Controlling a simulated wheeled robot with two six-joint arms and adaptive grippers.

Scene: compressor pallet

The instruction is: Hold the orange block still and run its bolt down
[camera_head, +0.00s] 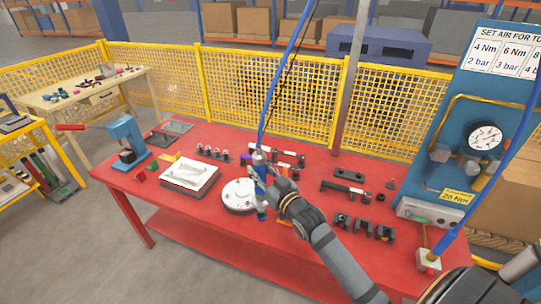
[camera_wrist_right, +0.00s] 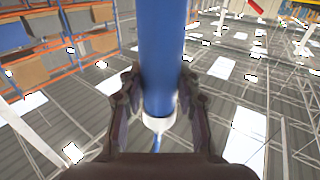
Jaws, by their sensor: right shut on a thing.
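My right gripper (camera_head: 271,181) is shut around an upright blue air tool (camera_head: 259,160) above the red table. A blue hose runs up from the tool's top. In the right wrist view the blue tool body (camera_wrist_right: 162,60) stands between the two fingers of the gripper (camera_wrist_right: 160,108). The tool's lower blue end (camera_head: 262,212) is beside the white round plate. A small orange patch, perhaps the orange block (camera_head: 285,222), shows just right of it, partly hidden by my right arm. I cannot make out the bolt. My left gripper is in neither view.
The red table (camera_head: 160,190) carries a white round plate (camera_head: 238,196), a white tray (camera_head: 190,190), a blue press (camera_head: 127,140) and several dark clamps (camera_head: 362,227). A blue gauge panel (camera_head: 455,110) stands at right. Yellow mesh fence (camera_head: 270,95) runs behind.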

